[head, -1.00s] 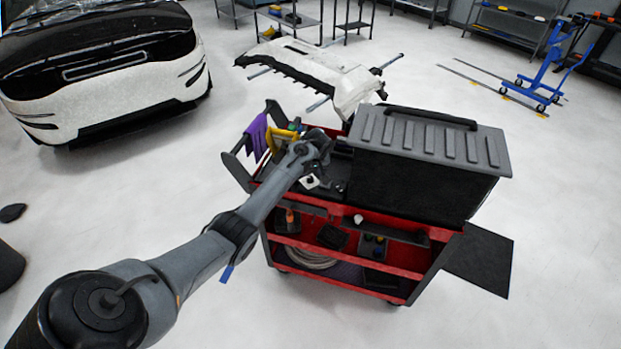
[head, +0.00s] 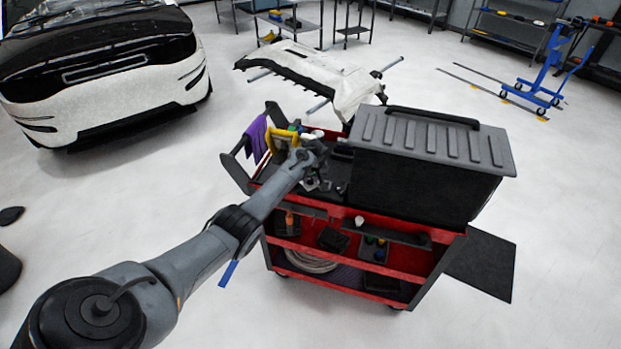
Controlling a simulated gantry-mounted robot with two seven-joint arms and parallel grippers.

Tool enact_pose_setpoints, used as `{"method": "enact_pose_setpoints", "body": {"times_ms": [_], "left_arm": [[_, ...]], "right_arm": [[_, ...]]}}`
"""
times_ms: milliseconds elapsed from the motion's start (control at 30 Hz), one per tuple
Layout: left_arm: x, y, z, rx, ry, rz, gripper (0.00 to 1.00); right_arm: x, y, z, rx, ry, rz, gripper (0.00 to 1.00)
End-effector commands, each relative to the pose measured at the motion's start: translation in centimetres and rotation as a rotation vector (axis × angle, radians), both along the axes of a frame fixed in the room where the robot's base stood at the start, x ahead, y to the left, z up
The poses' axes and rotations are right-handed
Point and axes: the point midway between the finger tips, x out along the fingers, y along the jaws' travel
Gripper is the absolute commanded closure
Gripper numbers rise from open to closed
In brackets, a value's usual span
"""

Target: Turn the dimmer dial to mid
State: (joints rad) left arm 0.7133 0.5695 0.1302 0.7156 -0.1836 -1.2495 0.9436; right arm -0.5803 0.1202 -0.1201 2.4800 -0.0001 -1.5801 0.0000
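My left arm reaches in from the lower left to the top of the red and black tool cart (head: 345,212). My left gripper (head: 314,181) is at its end, low over the cart's top tray, just left of the large grey-lidded black box (head: 420,170). The gripper is small and dark against the tray, and its fingers cannot be made out. I cannot pick out the dimmer dial; it may be hidden by my wrist or too small to see. My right gripper is not in view.
A purple glove (head: 257,136) and a yellow item (head: 281,141) are at the cart's left end. The lower shelves hold several small items and a coiled hose (head: 306,260). A white bumper (head: 318,74) lies behind the cart. A white car (head: 105,75) stands at upper left.

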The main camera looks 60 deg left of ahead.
Motion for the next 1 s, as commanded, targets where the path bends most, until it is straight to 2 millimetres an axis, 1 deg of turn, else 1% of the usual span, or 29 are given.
{"method": "enact_pose_setpoints", "body": {"times_ms": [33, 100, 200, 367, 567, 800, 1000], "left_arm": [[0.0, 0.0, 0.0, 0.000, 0.000, 0.000, 0.76], [0.0, 0.0, 0.0, 0.000, 0.000, 0.000, 0.87], [0.0, 0.0, 0.0, 0.000, 0.000, 0.000, 1.00], [0.0, 0.0, 0.1, -0.001, 0.001, -0.009, 1.00], [-0.1, 0.0, 0.3, -0.001, 0.001, -0.066, 1.00], [-0.2, 0.0, 0.4, -0.003, 0.002, -0.224, 1.00], [-0.3, 0.1, 0.2, -0.002, 0.002, -0.381, 1.00]], "right_arm": [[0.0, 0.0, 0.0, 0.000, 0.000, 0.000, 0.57], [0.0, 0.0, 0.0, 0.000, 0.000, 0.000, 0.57], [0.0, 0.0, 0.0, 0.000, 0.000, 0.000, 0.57], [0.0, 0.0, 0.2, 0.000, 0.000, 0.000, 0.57], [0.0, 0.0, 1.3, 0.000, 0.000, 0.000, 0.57], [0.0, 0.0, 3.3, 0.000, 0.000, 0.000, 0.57], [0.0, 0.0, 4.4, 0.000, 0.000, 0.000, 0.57]]}}
